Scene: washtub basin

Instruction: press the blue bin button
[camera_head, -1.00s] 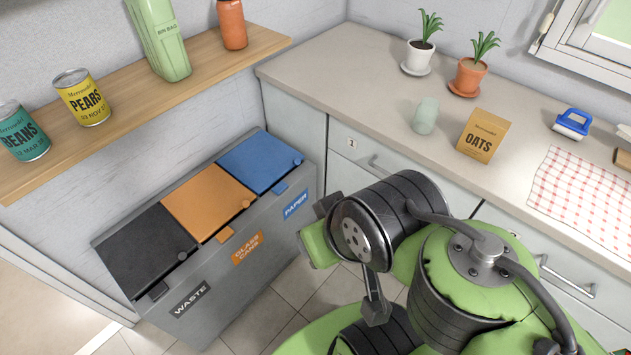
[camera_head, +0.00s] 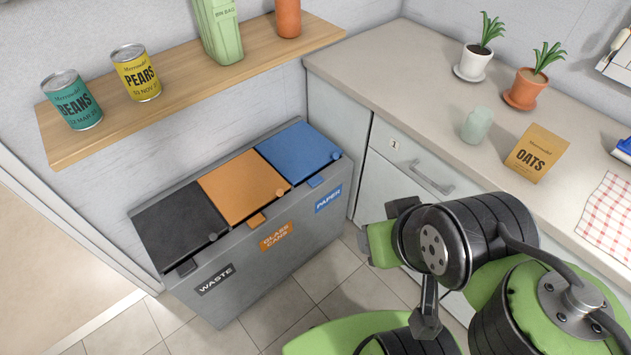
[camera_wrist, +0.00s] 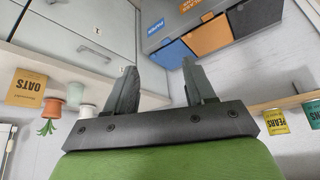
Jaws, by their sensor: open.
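The blue bin lid (camera_head: 299,148), marked PAPER, is shut at the right end of a grey three-part bin unit (camera_head: 225,290). A small round blue knob (camera_head: 336,155) sits at the lid's front right corner and a blue tab (camera_head: 315,181) at its front edge. I cannot tell which is the button. In the wrist view, upside down, the blue lid (camera_wrist: 172,54) shows beyond my gripper (camera_wrist: 160,85), whose two dark fingers are apart and empty. My gripper is clear of the bin; in the head view its fingers are not clearly visible.
Orange (camera_head: 243,186) and black (camera_head: 180,227) lids lie left of the blue one. A wooden shelf (camera_head: 190,95) with cans overhangs behind the bins. A counter (camera_head: 440,95) with plants and an oats packet (camera_head: 537,153) stands right. Tiled floor (camera_head: 330,290) is free in front.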

